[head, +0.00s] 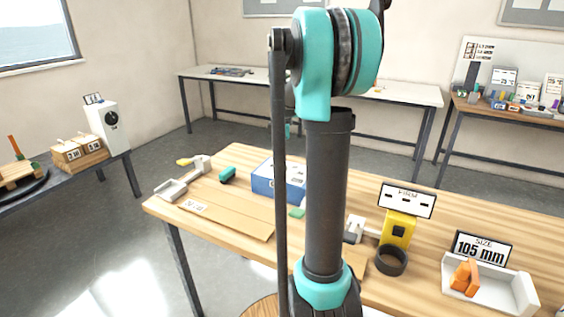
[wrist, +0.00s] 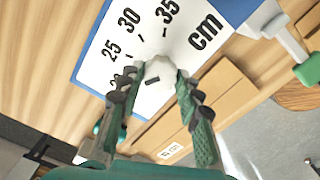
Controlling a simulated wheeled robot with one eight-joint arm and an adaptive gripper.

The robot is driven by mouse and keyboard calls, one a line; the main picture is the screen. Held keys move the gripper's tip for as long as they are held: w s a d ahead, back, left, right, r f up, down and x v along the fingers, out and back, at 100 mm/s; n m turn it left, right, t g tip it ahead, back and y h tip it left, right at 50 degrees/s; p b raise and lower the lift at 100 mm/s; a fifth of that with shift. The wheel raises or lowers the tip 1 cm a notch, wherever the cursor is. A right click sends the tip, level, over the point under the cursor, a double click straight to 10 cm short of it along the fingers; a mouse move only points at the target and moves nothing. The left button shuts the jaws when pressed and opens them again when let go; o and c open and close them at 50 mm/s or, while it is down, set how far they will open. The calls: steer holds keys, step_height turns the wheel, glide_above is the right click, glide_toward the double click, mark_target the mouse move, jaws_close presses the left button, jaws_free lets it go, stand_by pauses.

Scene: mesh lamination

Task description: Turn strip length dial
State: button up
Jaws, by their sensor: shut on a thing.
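The strip length dial is a pale knob (wrist: 160,69) on a white face (wrist: 199,57) printed with 25, 30, 35 and cm, with another number partly covered. A dark mark shows on the knob's near side. My gripper (wrist: 160,76) has one finger on each side of the knob and is shut on it. In the head view the dial's blue box (head: 264,186) with a white top stands on the wooden table, partly hidden by my arm. The knob and my gripper cannot be made out there.
Flat cardboard (head: 235,215) lies in front of the box. A teal object (head: 228,174) and a grey-white tool (head: 181,182) sit left. A yellow device (head: 398,229), a black ring (head: 392,260) and a white tray (head: 510,288) marked 105 mm stand right.

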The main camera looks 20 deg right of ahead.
steer(key=o, duration=1.2)
steer(key=shift+c, duration=0.2)
steer(key=shift+r, duration=0.15)
step_height(320, 180, up, 12)
